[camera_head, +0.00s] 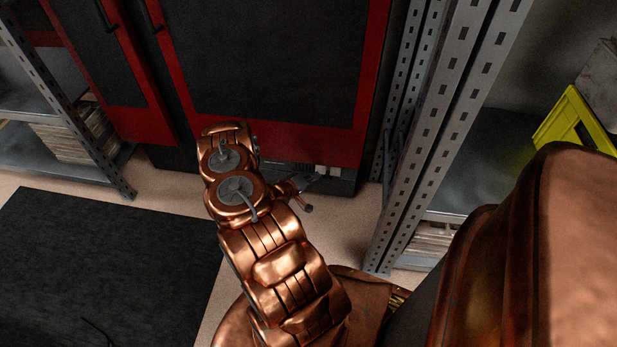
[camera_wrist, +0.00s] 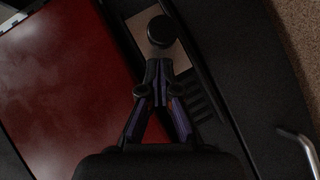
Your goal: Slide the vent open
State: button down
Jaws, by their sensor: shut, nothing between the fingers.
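The vent (camera_wrist: 197,100) shows in the wrist view as dark slats in a black panel beside a red surface. A pale plate (camera_wrist: 181,57) lies at the upper end of the slats, and a round black knob (camera_wrist: 161,31) stands over it. My gripper (camera_wrist: 158,68) is shut and empty, its fingertips pointing at the knob from just below it in the picture. Whether they touch it I cannot tell. In the head view, the vent strip (camera_head: 287,168) is low on the red and black cabinet, partly hidden by my arm.
The red and black cabinet (camera_head: 270,65) stands ahead. A metal rack post (camera_head: 437,130) rises close on the right, and a shelf (camera_head: 60,100) stands at the left. A dark mat (camera_head: 100,270) covers the floor at left. A curved metal handle (camera_wrist: 299,150) shows in the wrist view.

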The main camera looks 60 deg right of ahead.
jog(key=w+p+v, duration=0.1)
jog(key=v, duration=1)
jog(key=shift+w+r+p, duration=0.3)
jog(key=shift+w+p, duration=0.05)
jog(key=shift+p, duration=0.05)
jog(key=shift+d, duration=0.1)
